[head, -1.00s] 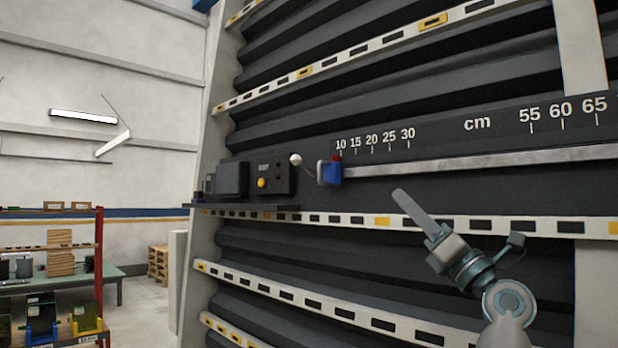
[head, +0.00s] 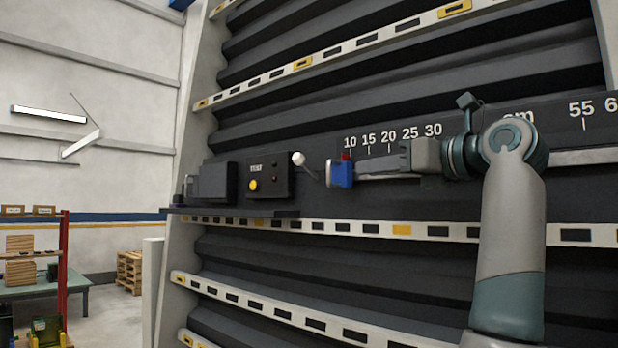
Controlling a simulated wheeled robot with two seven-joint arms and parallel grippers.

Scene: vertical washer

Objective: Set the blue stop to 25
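The blue stop (head: 341,174) sits at the left end of a grey metal rail (head: 580,157), with a red piece on top at about the 10 mark of the cm scale (head: 391,134). The scale's 25 mark is to the right of the stop. My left gripper (head: 357,175) points left along the rail, its tip at the right side of the stop. I cannot tell whether it touches. The fingers overlap edge-on, so their opening is unclear. My arm covers part of the rail and scale right of 30. My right gripper is out of view.
A dark control box (head: 268,176) with a yellow button and a white-knobbed lever (head: 299,159) stands on a ledge just left of the stop. A slotted pale strip (head: 440,232) runs below the rail. A red shelf rack (head: 64,260) is far left.

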